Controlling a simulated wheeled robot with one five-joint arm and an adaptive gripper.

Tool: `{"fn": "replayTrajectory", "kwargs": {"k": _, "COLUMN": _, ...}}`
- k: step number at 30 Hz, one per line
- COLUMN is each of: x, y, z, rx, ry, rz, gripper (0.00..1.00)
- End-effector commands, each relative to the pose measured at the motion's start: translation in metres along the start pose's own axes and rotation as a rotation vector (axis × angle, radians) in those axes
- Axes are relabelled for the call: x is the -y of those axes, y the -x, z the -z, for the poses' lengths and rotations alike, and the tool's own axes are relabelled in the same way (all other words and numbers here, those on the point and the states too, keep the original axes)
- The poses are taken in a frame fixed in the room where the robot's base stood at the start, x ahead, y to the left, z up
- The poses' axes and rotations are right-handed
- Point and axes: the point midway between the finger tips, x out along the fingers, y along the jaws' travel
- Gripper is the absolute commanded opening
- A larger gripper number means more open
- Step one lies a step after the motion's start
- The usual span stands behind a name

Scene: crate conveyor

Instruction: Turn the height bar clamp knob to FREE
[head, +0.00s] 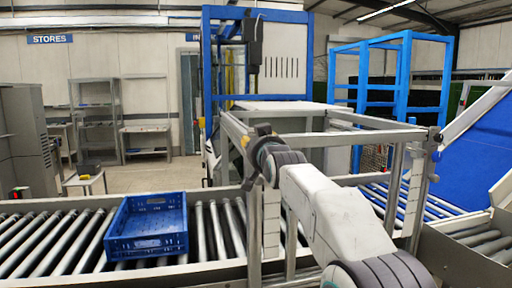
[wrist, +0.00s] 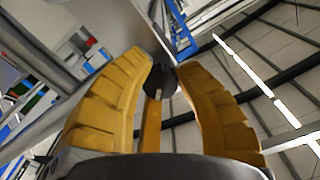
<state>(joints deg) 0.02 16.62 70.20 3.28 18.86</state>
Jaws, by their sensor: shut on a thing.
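The dark round clamp knob (wrist: 158,80) shows in the wrist view between the tips of two yellow fingers. My gripper (wrist: 164,70) is shut on it. A small pale mark shows on the knob's face, but I cannot read which setting it points to. In the head view my gripper (head: 246,140) is at the left post of the metal frame, mostly hidden behind my own wrist. The height bar (head: 345,137) seems to be the metal bar running across the frame over the conveyor. The FREE label is not readable in either view.
A blue crate (head: 148,225) sits on the roller conveyor (head: 60,235) at the left. Another dark clamp part (head: 435,136) is on the right post. A blue sloping belt (head: 480,150) rises at the right. Open floor lies beyond the conveyor at the left.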

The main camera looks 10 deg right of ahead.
Motion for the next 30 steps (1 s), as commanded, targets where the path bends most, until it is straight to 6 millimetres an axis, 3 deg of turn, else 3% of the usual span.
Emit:
{"fn": "replayTrajectory", "kwargs": {"k": 18, "x": 0.0009, "y": 0.0007, "z": 0.0035, "rx": -0.009, "ry": -0.550, "rz": 0.006, "gripper": 0.00}}
{"fn": "replayTrajectory", "kwargs": {"k": 30, "x": 0.0009, "y": 0.0007, "z": 0.0039, "rx": -0.009, "ry": -0.746, "rz": 0.007, "gripper": 0.00}}
